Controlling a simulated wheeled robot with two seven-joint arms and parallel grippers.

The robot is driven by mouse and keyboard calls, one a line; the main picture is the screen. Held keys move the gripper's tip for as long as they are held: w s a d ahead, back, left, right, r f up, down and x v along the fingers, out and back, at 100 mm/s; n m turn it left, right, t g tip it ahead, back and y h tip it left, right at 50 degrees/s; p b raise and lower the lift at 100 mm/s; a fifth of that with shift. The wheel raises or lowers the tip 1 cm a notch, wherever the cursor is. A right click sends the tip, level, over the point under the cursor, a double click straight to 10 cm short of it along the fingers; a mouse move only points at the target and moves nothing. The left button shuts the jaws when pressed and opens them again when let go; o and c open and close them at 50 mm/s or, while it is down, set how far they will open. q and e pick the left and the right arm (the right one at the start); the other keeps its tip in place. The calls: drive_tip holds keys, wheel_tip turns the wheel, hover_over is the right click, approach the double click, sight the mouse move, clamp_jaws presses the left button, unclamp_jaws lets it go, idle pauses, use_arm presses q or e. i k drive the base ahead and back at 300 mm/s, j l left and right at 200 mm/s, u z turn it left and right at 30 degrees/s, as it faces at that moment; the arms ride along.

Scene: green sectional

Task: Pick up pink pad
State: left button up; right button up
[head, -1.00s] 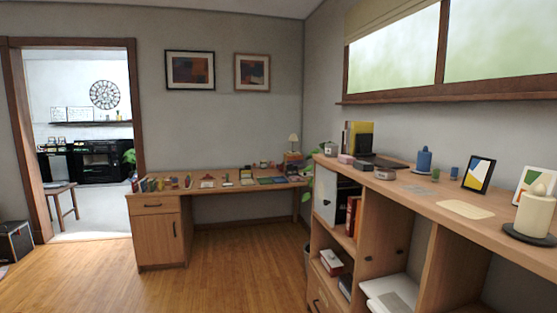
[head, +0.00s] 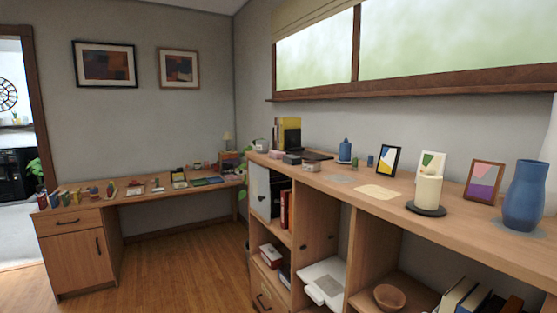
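A small pink item (head: 276,155) sits on the far end of the wooden shelf top (head: 330,172), beside a dark small box (head: 292,160); it may be the pink pad, but it is too small to be sure. Several small coloured items lie on the desk (head: 140,195) at the back left, and I cannot tell whether one is a pink pad. Neither of my grippers is in view.
The shelf top also bears a pale sheet (head: 377,192), a cream candle (head: 428,189) on a dark plate, picture frames (head: 387,161) and a blue vase (head: 525,196). Open wood floor (head: 180,260) lies between desk and shelf unit.

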sight(277, 155)
drive_tip(key=i+j+u, duration=0.2)
drive_tip(key=u, duration=0.15)
drive_tip(key=i+j+u, duration=0.1)
drive_tip(key=i+u, duration=0.25)
drive_tip(key=i+j+u, duration=0.1)
drive_tip(key=u, duration=0.25)
drive_tip(key=i, duration=0.8)
drive_tip(key=i+z, duration=0.1)
drive_tip(key=i, duration=0.75)
drive_tip(key=i+j, duration=0.15)
drive_tip(key=i, duration=0.65)
drive_tip(key=i+j+z, duration=0.1)
drive_tip(key=i, duration=0.7)
